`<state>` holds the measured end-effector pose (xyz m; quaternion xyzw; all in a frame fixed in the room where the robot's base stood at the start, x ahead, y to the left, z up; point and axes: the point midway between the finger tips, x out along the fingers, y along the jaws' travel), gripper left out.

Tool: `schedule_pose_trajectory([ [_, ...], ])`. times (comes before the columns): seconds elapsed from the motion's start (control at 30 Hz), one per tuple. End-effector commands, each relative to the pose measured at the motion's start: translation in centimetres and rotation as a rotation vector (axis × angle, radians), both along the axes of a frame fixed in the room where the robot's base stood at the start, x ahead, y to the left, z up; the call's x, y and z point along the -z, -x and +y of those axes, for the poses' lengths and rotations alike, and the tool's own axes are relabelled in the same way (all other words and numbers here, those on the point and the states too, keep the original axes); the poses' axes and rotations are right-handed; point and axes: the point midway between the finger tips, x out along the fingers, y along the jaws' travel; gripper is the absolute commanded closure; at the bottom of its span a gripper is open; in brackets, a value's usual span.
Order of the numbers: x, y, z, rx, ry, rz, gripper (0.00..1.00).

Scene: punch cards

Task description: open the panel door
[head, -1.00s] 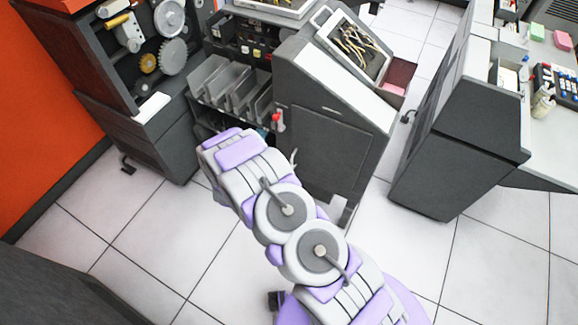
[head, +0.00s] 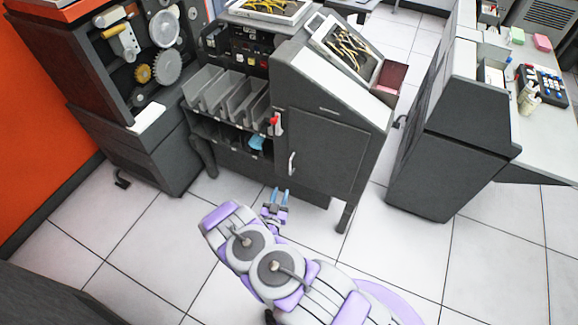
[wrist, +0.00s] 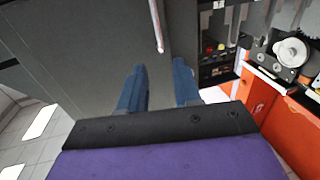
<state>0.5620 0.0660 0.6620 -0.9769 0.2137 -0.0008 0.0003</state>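The panel door (head: 328,150) is a dark grey door on the front of the grey machine, and it looks closed. Its slim metal handle (head: 291,163) stands upright near the door's left edge. My gripper (head: 279,194) is below and in front of the handle, apart from it, with two blue fingers. In the wrist view, the fingers (wrist: 160,84) are spread with nothing between them. The handle (wrist: 157,25) appears beyond the fingertips, between their lines. The door surface (wrist: 95,45) fills the left and middle of that view.
A red lever (head: 275,121) sits above and left of the handle, beside grey card slots (head: 225,95). A gear machine (head: 120,90) stands at left against an orange wall. A grey cabinet (head: 440,150) stands at right. The tiled floor in front is clear.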

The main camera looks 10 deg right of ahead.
Motion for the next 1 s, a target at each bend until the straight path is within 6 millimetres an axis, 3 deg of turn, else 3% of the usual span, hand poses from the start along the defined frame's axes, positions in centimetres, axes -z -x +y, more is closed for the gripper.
schedule_pose_trajectory([
  [0.6, 0.1, -10.8, -5.0, 0.004, 0.0, -0.001, 0.67],
  [0.8, 0.1, -12.9, -5.8, 0.001, 0.0, -0.001, 0.67],
  [1.0, 0.0, -13.5, -6.1, 0.001, 0.002, 0.003, 0.67],
])
